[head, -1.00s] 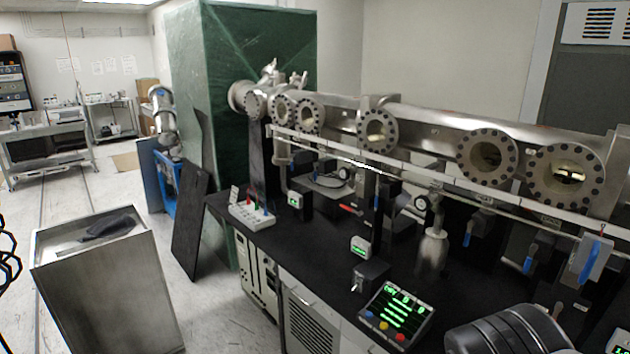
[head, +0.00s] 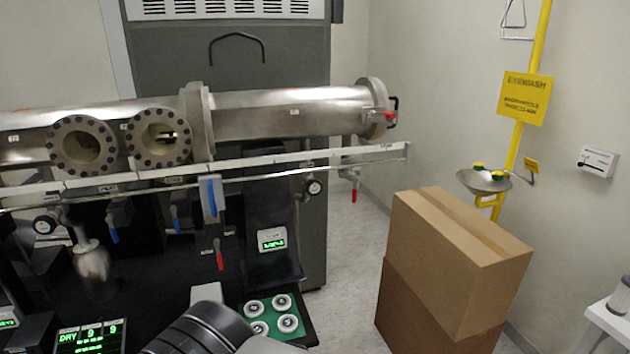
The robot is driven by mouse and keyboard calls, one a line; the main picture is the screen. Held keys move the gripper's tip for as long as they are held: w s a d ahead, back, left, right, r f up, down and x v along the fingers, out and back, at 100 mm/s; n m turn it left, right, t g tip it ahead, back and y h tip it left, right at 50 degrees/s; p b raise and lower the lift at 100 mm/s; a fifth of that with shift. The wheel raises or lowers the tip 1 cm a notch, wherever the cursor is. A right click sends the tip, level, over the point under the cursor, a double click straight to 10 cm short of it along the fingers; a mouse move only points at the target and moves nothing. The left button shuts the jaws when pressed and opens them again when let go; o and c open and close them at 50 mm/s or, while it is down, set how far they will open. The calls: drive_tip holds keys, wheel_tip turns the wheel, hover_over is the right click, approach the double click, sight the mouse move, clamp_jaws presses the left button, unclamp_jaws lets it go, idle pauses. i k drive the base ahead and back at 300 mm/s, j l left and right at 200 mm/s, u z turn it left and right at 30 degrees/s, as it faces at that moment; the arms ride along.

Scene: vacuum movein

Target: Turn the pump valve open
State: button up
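Several valve-like handles show in the head view; I cannot tell which one is the pump valve. A large blue handle (head: 211,197) hangs upright on a pale plate at the rail. Two smaller blue handles, one at the left (head: 112,234) and one nearer the middle (head: 176,225), hang below the rail. A red handle (head: 219,259) hangs lower, and another red handle (head: 354,194) hangs near the rail's right end. A red and black part (head: 389,114) sits on the tube's end flange. My gripper is not in view; only a dark part of my arm shows at the bottom.
The steel beam tube (head: 290,112) runs above the black bench. A green tray (head: 304,329) with several white-rimmed round parts lies at the bench's right end. Stacked cardboard boxes (head: 450,262) stand on the floor at right, before a yellow eyewash station (head: 487,180). Floor shows between bench and boxes.

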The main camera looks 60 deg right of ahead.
sight(314, 187)
drive_tip(key=z, duration=1.9)
drive_tip(key=k+j+z, duration=0.15)
drive_tip(key=j, duration=0.15)
